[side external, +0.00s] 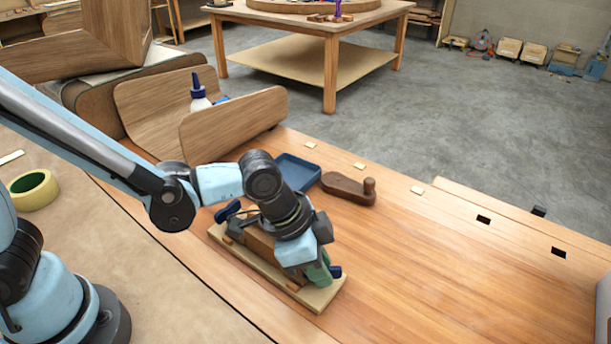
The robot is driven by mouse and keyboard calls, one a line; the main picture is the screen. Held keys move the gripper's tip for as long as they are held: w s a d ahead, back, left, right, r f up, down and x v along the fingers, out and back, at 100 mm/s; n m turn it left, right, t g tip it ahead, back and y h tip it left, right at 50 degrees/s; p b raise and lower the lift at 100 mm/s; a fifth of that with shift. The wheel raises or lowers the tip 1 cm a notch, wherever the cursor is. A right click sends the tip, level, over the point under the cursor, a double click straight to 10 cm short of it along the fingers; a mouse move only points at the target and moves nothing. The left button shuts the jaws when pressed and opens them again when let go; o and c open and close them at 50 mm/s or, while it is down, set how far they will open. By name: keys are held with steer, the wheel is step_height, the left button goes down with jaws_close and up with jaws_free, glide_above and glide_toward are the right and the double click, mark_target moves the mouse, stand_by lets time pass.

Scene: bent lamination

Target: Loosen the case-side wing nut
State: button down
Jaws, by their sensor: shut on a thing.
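A wooden bending form sits on a pale base board (320,299) on the bench, with a brown wooden block (258,243) between its ends. A dark blue wing nut (336,271) shows at the right end, beside a green part (319,274). Another dark blue wing piece (228,210) shows at the left end. My gripper (312,262) points down over the right end and is shut at the right-hand wing nut. The fingertips and most of their grip are hidden by the gripper body. I cannot tell which nut is the case-side one.
A blue tray (297,172) and a wooden plane-like tool (348,188) lie behind the form. Curved wooden panels (232,124) and a glue bottle (200,97) stand at the back left. A tape roll (33,190) lies at far left.

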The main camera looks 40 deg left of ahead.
steer(key=n+y, duration=0.1)
steer(key=n, duration=0.1)
steer(key=n+t, duration=0.1)
steer(key=n, duration=0.2)
steer(key=shift+s+d+n+y, duration=0.1)
steer(key=shift+d+n+y, duration=0.05)
steer(key=shift+n+y, duration=0.2)
steer(key=shift+d+n+t+y, duration=0.15)
steer(key=shift+n+y, duration=0.35)
steer(key=shift+n, duration=0.6)
steer(key=shift+a+n+t+y, duration=0.15)
steer(key=shift+n+y, duration=0.3)
steer(key=shift+n, duration=0.6)
steer(key=shift+d, duration=0.1)
steer(key=c, duration=1)
jaws_free()
steer(key=shift+o, duration=0.2)
steer(key=shift+r, duration=0.1)
steer(key=v, duration=1.2)
